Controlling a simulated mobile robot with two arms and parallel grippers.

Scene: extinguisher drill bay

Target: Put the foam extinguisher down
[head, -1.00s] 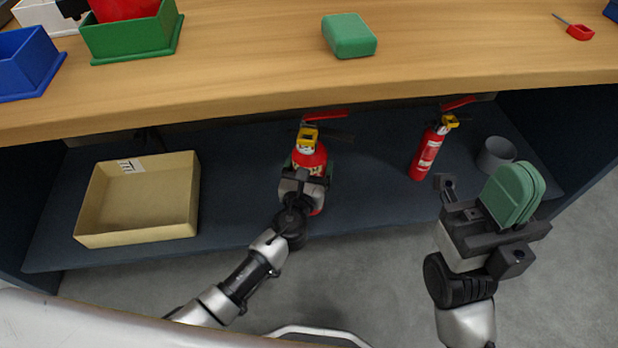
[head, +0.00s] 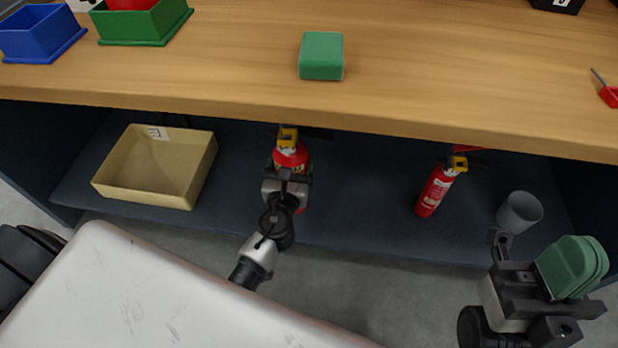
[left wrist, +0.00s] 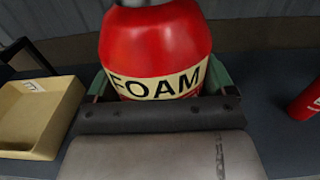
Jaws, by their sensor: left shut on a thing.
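The foam extinguisher (head: 291,157) is red with a yellow part on top and stands upright at the lower shelf, between the tan box and another red extinguisher. In the left wrist view its cream band (left wrist: 160,86) reads FOAM. My left gripper (head: 286,183) is shut around its body, with green fingers on both sides. Its base is mostly hidden behind my gripper, so I cannot tell whether it touches the shelf (head: 350,190). My right gripper (head: 572,266) is at the lower right, away from it, its green fingers together and apparently empty.
A tan open box (head: 150,185) is left on the shelf. A slimmer red extinguisher (head: 435,190) and a grey cup (head: 519,212) stand to the right. The wooden top (head: 420,80) overhangs the shelf. Shelf room is clear between the two extinguishers.

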